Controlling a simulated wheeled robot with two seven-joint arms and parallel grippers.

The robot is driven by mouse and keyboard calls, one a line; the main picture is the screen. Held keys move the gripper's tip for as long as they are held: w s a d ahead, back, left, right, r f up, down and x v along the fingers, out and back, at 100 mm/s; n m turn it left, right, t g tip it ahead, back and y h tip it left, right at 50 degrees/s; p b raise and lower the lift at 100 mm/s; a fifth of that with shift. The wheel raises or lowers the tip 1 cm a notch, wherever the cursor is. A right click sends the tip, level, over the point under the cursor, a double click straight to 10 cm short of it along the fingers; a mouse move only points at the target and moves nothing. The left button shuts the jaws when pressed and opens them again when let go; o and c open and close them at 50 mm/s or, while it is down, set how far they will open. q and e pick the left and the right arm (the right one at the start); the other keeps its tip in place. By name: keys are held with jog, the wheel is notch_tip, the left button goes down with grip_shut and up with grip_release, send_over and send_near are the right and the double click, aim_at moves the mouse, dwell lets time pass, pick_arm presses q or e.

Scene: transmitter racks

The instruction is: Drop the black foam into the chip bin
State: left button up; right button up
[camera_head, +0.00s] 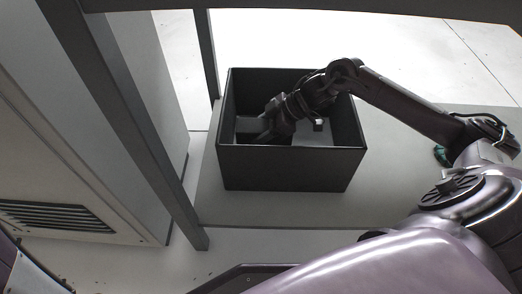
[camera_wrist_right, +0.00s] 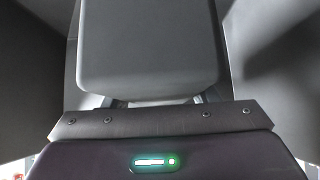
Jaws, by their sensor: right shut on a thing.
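The chip bin (camera_head: 290,170) is a dark, open-topped box on a grey surface in the middle of the head view. My right arm comes in from the right and reaches over the bin's rim. My right gripper (camera_head: 267,120) is inside the bin's opening, pointing left and down. In the right wrist view it is shut on the black foam (camera_wrist_right: 150,50), a smooth dark grey block with rounded edges. In the head view the foam is hard to tell from the dark gripper and bin interior. My left gripper is not in view.
A grey frame post (camera_head: 125,115) slants down on the left, and a beam (camera_head: 300,6) crosses the top. A pale cabinet with a vent (camera_head: 50,215) stands at the left. The grey surface (camera_head: 390,170) right of the bin is mostly bare.

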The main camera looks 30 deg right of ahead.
notch_tip(320, 180, down, 6)
jog(key=b, duration=0.3)
jog(key=shift+r, duration=0.1)
jog(key=shift+f, duration=0.2)
jog(key=shift+f, duration=0.45)
jog(key=o, duration=1)
jog(key=shift+r, duration=0.1)
